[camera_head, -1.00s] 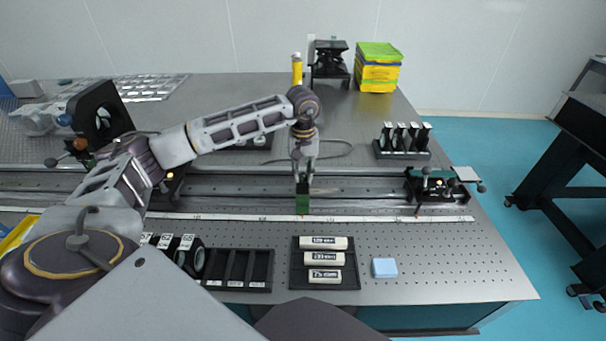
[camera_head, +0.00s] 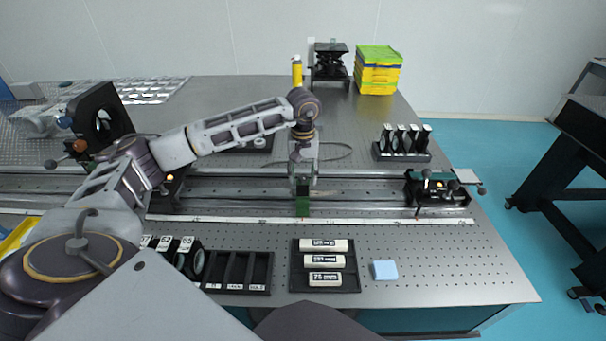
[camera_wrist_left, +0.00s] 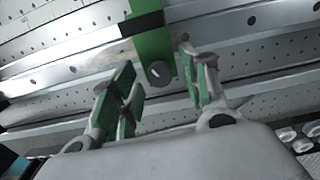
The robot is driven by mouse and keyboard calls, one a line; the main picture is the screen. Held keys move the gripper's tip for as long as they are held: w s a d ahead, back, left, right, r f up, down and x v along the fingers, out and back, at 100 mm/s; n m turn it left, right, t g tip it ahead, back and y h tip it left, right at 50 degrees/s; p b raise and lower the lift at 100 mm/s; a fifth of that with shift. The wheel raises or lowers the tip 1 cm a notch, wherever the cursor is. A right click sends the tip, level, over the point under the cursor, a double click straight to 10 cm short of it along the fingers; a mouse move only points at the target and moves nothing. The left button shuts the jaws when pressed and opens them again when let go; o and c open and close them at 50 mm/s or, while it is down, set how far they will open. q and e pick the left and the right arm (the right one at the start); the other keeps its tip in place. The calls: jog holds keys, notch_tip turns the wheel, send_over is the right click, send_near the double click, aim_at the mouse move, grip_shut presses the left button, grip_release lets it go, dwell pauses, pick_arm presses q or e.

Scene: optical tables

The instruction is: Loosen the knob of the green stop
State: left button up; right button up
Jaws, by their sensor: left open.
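The green stop (camera_head: 303,208) sits on the rail near the middle of the table, partly hidden behind my left gripper in the head view. In the left wrist view the green stop (camera_wrist_left: 152,42) is a green block with a dark round knob (camera_wrist_left: 158,73) on its face. My left gripper (camera_head: 304,182) hangs over the stop, pointing down. In the wrist view its fingers (camera_wrist_left: 157,72) are open, with green pads, one on each side of the knob. The knob lies between the fingertips, and neither finger visibly touches it. My right gripper is not in view.
A black carriage with knobs (camera_head: 440,190) stands on the rail to the right. A black tray with labelled white cylinders (camera_head: 353,285) and a blue block (camera_head: 385,270) lie in front. A black holder with several upright pieces (camera_head: 403,155) is behind the rail. A white ruled strip (camera_head: 370,221) runs along the rail.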

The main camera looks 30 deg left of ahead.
pick_arm(q)
jog(key=shift+r, duration=0.9)
notch_tip(320, 180, up, 10)
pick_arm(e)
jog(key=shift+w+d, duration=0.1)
pick_arm(q)
jog(key=shift+r, duration=0.2)
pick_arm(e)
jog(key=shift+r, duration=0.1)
pick_arm(q)
notch_tip(320, 180, up, 19)
jog(key=p, duration=2)
send_over(303, 177)
jog(key=shift+w+a+r+p, duration=0.1)
jog(key=shift+r+p, duration=0.5)
jog(key=shift+r, duration=0.35)
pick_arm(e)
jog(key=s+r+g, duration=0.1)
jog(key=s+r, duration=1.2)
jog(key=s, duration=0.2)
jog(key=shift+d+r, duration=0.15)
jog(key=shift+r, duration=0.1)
pick_arm(q)
jog(key=shift+r, duration=0.1)
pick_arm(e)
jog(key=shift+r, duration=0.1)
